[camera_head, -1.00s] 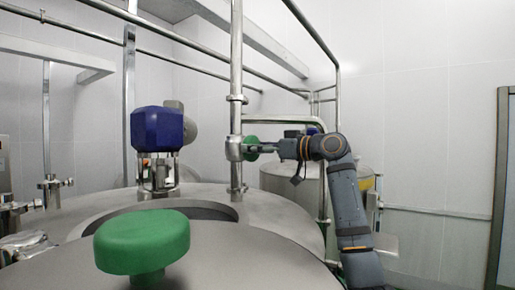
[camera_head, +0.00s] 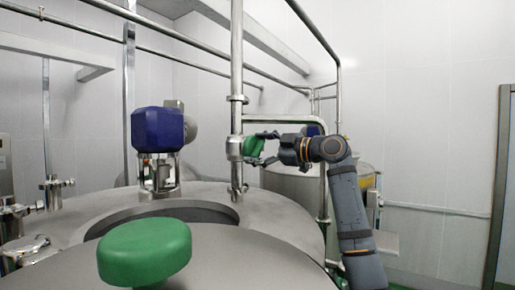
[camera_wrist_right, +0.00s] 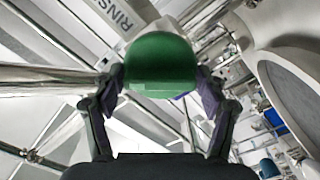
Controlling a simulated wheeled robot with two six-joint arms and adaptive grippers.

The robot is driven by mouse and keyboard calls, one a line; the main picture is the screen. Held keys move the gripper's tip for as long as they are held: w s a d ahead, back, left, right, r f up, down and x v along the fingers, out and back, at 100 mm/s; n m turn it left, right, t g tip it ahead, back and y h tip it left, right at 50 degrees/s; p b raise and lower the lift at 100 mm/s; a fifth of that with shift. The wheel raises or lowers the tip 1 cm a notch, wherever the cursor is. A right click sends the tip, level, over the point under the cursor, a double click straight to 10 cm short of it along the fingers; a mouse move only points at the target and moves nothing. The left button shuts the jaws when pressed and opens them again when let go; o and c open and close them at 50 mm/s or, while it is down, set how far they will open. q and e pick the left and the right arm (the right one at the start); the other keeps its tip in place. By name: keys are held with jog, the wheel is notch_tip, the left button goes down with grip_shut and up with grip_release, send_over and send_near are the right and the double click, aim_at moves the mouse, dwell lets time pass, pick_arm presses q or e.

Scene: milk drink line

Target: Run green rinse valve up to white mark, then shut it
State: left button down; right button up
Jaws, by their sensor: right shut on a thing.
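The green rinse valve handle (camera_head: 254,145) is on the side of the upright steel pipe (camera_head: 236,90), above the tank. My right gripper (camera_head: 264,148) reaches it from the right, with one finger above and one below. In the right wrist view, the rounded green handle (camera_wrist_right: 160,62) sits between the purple finger pads of my right gripper (camera_wrist_right: 162,92), which is shut on it. Part of a label reading "RINS" (camera_wrist_right: 118,14) shows behind the handle. I cannot make out a white mark. My left gripper is not in view.
A large green knob (camera_head: 145,252) stands in the near foreground over the steel tank top (camera_head: 250,265). A blue motor unit (camera_head: 158,130) stands on the tank at left. Another steel vessel (camera_head: 290,180) is behind my right arm. Open wall space lies at right.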

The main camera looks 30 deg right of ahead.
jog(key=shift+n, duration=0.7)
jog(key=o, duration=0.9)
jog(key=shift+o, duration=0.2)
jog(key=shift+s, duration=0.1)
jog(key=shift+s+d, duration=0.25)
jog(key=v, duration=1.1)
